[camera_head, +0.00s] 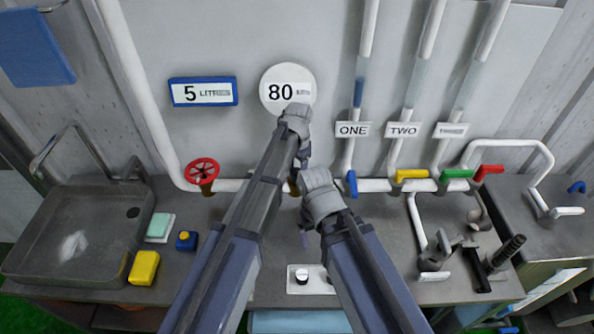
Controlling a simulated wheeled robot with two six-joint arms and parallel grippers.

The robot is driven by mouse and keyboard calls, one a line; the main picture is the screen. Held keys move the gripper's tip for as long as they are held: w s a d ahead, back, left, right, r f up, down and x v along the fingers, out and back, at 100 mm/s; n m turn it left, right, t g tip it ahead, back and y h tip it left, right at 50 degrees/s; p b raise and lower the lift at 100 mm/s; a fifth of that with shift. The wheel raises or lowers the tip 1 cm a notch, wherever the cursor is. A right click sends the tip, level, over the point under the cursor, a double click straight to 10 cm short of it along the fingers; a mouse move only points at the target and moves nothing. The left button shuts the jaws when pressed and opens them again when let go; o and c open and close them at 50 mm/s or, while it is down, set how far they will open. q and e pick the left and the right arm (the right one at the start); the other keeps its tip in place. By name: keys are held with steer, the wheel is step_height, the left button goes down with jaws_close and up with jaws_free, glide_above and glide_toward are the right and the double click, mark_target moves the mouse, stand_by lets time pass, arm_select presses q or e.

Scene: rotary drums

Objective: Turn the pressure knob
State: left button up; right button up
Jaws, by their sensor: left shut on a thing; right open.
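My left gripper (300,163) is at the pipe below the round gauge (277,92) that reads 80. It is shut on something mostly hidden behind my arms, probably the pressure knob. A small brass-coloured piece (292,187) shows between my two arms at the pipe. My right gripper (308,228) is lower, just right of the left arm and over the counter. It is open, and its fingers are largely hidden by its wrist; I see nothing held in it.
A red wheel valve (202,171) is left on the pipe. Blue (352,184), yellow (411,175), green (456,174) and red (488,171) levers are right. A sink (70,240), yellow sponge (144,268) and switch panel (312,279) are on the counter (400,290).

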mark_target(298, 172)
arm_select(q)
steer(key=c, duration=0.4)
steer(key=shift+n, duration=2.2)
steer(key=o, duration=1.4)
step_height(298, 172, up, 8)
steer(key=p, duration=0.8)
steer(key=shift+d, duration=0.15)
steer(key=shift+f, duration=0.1)
steer(key=shift+f, duration=0.15)
